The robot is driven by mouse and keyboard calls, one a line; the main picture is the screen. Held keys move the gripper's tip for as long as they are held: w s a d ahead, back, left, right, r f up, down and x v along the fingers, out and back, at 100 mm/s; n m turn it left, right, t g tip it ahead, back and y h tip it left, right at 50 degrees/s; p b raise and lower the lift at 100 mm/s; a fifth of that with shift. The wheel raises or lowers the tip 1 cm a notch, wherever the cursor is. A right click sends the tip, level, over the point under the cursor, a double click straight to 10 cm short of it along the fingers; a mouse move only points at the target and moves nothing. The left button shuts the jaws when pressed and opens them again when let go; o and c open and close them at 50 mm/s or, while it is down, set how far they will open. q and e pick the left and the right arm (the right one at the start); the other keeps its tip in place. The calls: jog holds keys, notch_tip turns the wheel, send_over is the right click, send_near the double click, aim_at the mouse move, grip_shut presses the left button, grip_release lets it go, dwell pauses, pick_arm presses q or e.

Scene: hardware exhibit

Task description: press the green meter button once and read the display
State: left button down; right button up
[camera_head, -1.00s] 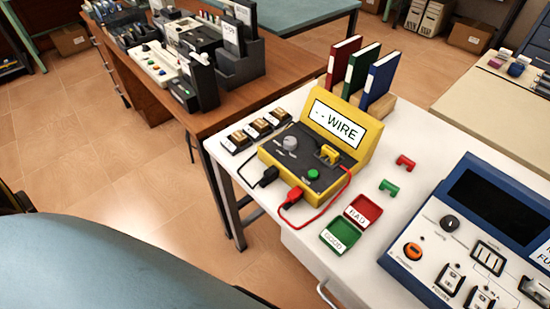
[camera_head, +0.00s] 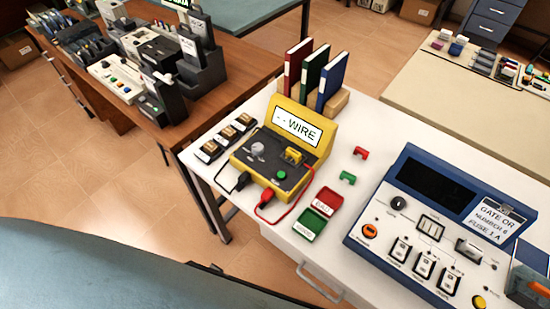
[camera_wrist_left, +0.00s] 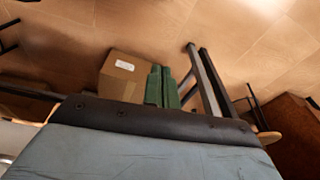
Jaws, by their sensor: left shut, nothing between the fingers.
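The yellow meter (camera_head: 318,152) stands on the white table. Its tilted display (camera_head: 297,127) reads "- - WIRE". The green button (camera_head: 281,174) is on the dark front panel, right of a grey knob (camera_head: 257,149) and below a yellow part (camera_head: 293,155). A black plug (camera_head: 243,181) and a red plug (camera_head: 266,197) sit at the front edge, with a red lead curving up the right side. My left gripper (camera_wrist_left: 163,86) shows only in the left wrist view, its green fingers together and empty, away from the meter. My right gripper is not in view.
Red (camera_head: 326,201) and green (camera_head: 311,224) trays lie before the meter. Small labelled blocks (camera_head: 226,138) are left of it, binders (camera_head: 313,78) behind. A blue-framed panel (camera_head: 395,188) fills the table's right. In the left wrist view, a cardboard box (camera_wrist_left: 120,77) is on the floor.

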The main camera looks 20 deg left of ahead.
pick_arm(q)
jog(key=w+d+r+n+t+h+p, duration=0.1)
jog(key=w+d+r+p, duration=0.2)
jog(key=r, duration=1)
jog(key=w+r+n+p, duration=0.1)
jog(key=w+r+p, duration=0.3)
jog(key=r, duration=0.8)
jog(key=w+d+r+n+t+h+p, duration=0.15)
jog(key=r+p, duration=0.35)
jog(key=r, duration=0.8)
jog(key=w+d+f+n+t+h, duration=0.1)
jog(key=w+d+n+h, duration=0.1)
jog(key=w+n, duration=0.6)
jog(key=w+d+f+n+t+h, duration=0.1)
jog(key=w+d+f+n+h, duration=0.1)
jog(key=w+n, duration=0.7)
jog(key=shift+w+d+f+p, duration=0.2)
jog(key=shift+w+d+p, duration=0.25)
jog(key=shift+w, duration=0.65)
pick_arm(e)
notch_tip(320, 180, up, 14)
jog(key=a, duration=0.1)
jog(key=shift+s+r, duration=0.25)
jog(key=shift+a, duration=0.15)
pick_arm(q)
jog(key=shift+f, duration=0.15)
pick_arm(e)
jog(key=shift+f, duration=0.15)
